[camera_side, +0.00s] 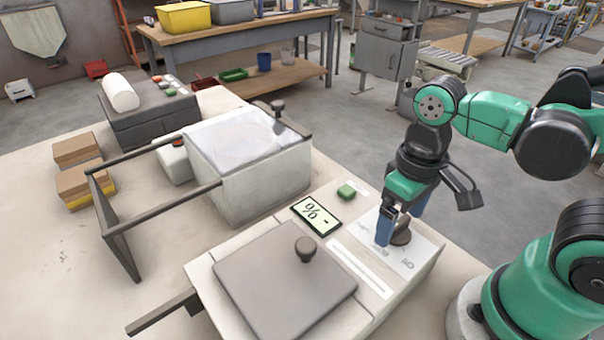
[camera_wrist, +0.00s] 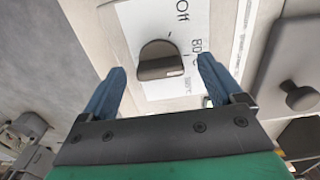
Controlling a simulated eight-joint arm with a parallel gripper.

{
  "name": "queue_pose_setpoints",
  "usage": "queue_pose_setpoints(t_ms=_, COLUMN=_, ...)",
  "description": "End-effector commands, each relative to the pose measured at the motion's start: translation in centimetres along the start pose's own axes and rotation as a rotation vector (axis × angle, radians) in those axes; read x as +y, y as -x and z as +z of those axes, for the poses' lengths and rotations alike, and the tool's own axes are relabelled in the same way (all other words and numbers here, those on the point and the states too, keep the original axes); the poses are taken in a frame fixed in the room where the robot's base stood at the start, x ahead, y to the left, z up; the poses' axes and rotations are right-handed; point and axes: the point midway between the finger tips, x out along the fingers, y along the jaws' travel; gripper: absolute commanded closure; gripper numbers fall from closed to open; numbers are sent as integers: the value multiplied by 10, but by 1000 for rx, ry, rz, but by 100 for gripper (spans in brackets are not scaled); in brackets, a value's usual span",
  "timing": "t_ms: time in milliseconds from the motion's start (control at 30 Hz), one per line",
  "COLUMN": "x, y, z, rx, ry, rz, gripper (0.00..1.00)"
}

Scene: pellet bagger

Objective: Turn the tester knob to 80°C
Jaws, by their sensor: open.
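The tester is the white box with a grey lid (camera_side: 285,280) and a display (camera_side: 317,215) reading "% -". Its dark knob (camera_side: 401,235) stands on a white label plate at the right end, partly behind my gripper (camera_side: 402,225) in the side view. In the wrist view the knob (camera_wrist: 160,62) lies between and just beyond the two blue fingertips of my gripper (camera_wrist: 162,72). The fingers are apart, with a gap on both sides of the knob. The label shows "Off" and "80" markings around the knob; a short tick line lies by its upper edge.
A green button (camera_side: 347,191) sits behind the display. The lid's round handle (camera_side: 305,249) stands up left of my gripper. A white bin with a clear cover (camera_side: 248,165) and a dark bar frame (camera_side: 115,230) stand farther left on the bench.

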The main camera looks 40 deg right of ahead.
Motion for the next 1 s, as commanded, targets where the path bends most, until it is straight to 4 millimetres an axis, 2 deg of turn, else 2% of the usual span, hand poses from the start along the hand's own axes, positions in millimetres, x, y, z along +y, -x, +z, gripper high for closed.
queue_pose_setpoints(t_ms=500, x=0, y=48, z=0, rx=1, ry=0, rz=0, gripper=13)
queue_pose_setpoints(t_ms=900, x=0, y=54, z=0, rx=1, ry=0, rz=0, gripper=13)
queue_pose_setpoints(t_ms=1000, x=1, y=51, z=-6, rx=43, ry=-2, rz=-6, gripper=13)
